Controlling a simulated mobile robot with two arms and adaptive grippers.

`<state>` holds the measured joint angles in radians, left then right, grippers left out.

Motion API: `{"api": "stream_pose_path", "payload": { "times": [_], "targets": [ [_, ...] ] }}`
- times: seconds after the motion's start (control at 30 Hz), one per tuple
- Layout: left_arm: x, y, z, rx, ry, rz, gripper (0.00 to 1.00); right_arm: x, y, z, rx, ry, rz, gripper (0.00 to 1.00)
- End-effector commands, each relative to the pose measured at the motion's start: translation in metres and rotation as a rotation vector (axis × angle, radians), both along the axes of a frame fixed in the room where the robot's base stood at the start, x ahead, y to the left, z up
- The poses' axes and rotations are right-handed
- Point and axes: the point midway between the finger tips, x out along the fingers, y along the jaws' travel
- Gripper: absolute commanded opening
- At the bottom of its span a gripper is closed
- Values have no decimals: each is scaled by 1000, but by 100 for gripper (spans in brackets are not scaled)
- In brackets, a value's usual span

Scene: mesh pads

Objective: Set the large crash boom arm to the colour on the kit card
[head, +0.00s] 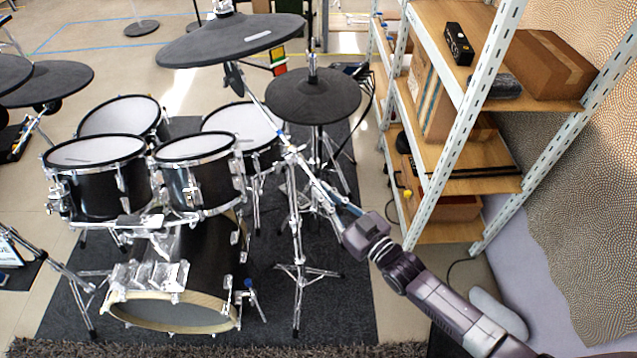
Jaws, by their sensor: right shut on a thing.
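The large crash cymbal (230,40) is a wide dark pad at the top middle. Its chrome boom arm (312,178) slopes from under the pad down to the right, past a tripod stand. My right gripper (343,209) is shut on the lower right end of the boom arm; the fingers partly hide that end. A small card with red, yellow and green patches (278,62) shows just behind the crash's right edge. I cannot tell whether it is the kit card. My left gripper is not in view.
A smaller dark cymbal (313,96) stands just right of the boom arm. Black drums with white heads (95,150) fill the left middle. A shelf rack (455,150) stands close on the right. Dark carpet (345,300) lies under the kit.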

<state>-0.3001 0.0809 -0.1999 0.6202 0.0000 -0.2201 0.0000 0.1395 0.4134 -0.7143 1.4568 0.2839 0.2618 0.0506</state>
Motion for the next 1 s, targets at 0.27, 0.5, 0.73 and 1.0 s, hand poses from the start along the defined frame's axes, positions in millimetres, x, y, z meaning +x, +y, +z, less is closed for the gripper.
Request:
{"api": "stream_pose_path", "payload": {
  "times": [0.27, 0.5, 0.73, 1.0],
  "targets": [
    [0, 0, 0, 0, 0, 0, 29, 1, 0, 0, -2, 2, -1, 17],
    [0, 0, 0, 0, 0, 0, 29, 1, 0, 1, 1, 1, -1, 26],
    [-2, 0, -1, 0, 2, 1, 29, -5, -4, 1, 1, 1, -1, 26],
    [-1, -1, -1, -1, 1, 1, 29, -46, -35, -1, -2, 5, 0, 26]
  ]
}}
